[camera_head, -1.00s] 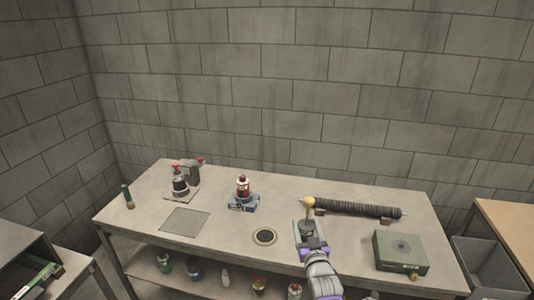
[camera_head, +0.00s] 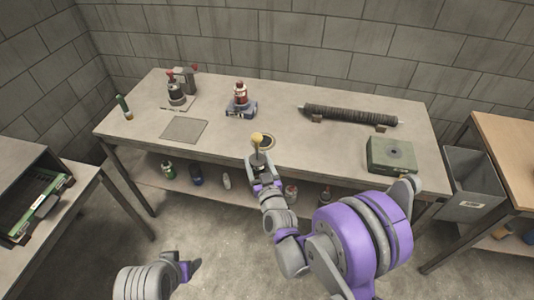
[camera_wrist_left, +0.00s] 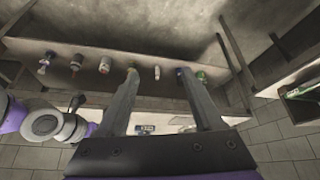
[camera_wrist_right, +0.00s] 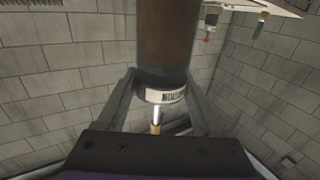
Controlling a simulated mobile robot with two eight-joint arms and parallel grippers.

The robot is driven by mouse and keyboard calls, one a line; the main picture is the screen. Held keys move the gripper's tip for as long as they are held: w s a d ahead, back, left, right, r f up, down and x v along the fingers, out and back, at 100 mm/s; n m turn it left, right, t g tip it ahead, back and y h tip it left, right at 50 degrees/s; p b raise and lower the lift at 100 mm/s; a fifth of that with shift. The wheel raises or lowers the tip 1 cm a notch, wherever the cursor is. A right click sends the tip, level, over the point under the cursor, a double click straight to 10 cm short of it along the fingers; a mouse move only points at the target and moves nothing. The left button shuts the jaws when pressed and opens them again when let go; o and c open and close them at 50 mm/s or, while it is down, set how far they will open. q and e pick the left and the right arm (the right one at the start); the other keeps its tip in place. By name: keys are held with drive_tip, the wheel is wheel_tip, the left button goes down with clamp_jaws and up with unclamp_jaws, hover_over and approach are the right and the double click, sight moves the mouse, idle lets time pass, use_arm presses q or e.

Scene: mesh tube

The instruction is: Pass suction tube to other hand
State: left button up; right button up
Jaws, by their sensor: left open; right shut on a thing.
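In the right wrist view this suction tube (camera_wrist_right: 165,40) shows a brown cylinder, a pale printed band and a thin stem between the fingers (camera_wrist_right: 165,100). My left gripper (camera_head: 190,268) is low at the bottom of the head view, left of and apart from the tube. In the left wrist view its fingers (camera_wrist_left: 160,85) are spread and empty.
A grey bin (camera_head: 470,180) stands right. Several bottles sit on the shelf below. Floor between the grippers is clear.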

use_arm(q)
drive_tip(key=shift+o, duration=0.3)
drive_tip(key=w+d+r+n+t+h, duration=0.4)
drive_tip(key=w+d+r+n, duration=0.1)
drive_tip(key=w+d+n, duration=0.4)
drive_tip(key=w+d, duration=0.2)
drive_tip(key=w, duration=0.1)
drive_tip(key=shift+d+r+t+h, duration=0.2)
drive_tip(key=shift+r+t+h, duration=0.1)
drive_tip(key=shift+r+t, duration=0.1)
drive_tip(key=n+t+y, duration=0.1)
drive_tip(key=n+t, duration=0.7)
drive_tip(key=n, duration=1.6)
approach(259, 134)
drive_tip(key=shift+n, duration=0.4)
drive_tip(key=x, duration=1.3)
drive_tip(key=shift+f, duration=0.35)
